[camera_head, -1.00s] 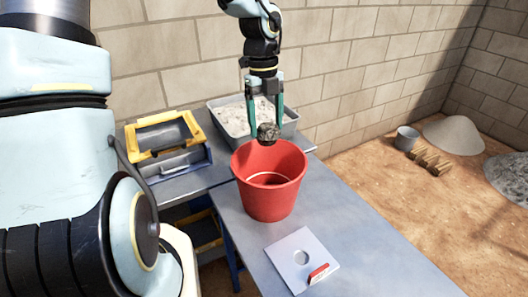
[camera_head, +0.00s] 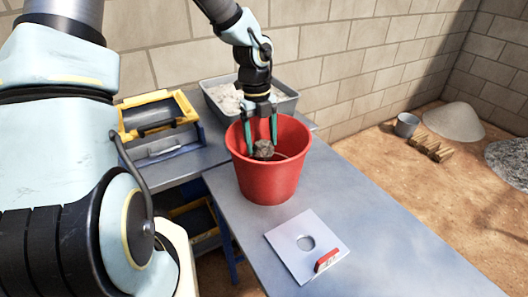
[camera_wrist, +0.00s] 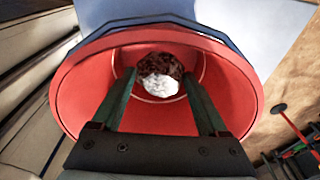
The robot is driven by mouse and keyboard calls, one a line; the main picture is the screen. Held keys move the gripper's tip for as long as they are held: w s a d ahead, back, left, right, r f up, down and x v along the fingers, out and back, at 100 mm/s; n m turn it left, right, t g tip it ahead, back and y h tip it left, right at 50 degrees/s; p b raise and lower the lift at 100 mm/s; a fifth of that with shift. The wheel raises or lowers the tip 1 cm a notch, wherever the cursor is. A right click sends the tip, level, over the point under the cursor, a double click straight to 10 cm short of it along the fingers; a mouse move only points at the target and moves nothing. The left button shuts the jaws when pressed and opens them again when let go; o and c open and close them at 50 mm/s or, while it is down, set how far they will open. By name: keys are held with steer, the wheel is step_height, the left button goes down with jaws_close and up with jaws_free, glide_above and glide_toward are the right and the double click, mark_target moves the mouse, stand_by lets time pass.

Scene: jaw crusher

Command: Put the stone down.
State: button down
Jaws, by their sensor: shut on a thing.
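The stone (camera_head: 264,149) is dark and rough in the head view. It is between the fingertips of my gripper (camera_head: 262,148), inside the mouth of the red bucket (camera_head: 268,183). In the wrist view the stone (camera_wrist: 160,75) shows brown with a bright white patch, and the fingers of my gripper (camera_wrist: 160,88) reach to either side of it. My gripper is shut on the stone. The bucket stands upright on the grey table. Whether the stone touches the bucket's bottom cannot be told.
A grey tray of pale material (camera_head: 225,98) is behind the bucket. A yellow-and-blue crusher (camera_head: 160,128) stands to the left. A white plate (camera_head: 285,240) with a round hole and a red-handled piece (camera_head: 327,261) lies in front. The table (camera_head: 400,230) is clear to the right.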

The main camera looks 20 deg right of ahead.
mark_target(258, 121)
steer(key=shift+f+p, duration=0.4)
steer(key=shift+f, duration=3.1)
steer(key=shift+f, duration=0.1)
jaws_free()
steer(key=r, duration=0.4)
steer(key=w+r, duration=0.1)
steer(key=r, duration=0.3)
steer(key=r+b, duration=0.1)
steer(key=r, duration=0.3)
steer(key=shift+w+a, duration=0.2)
steer(key=shift+w, duration=0.1)
steer(key=shift+r, duration=0.15)
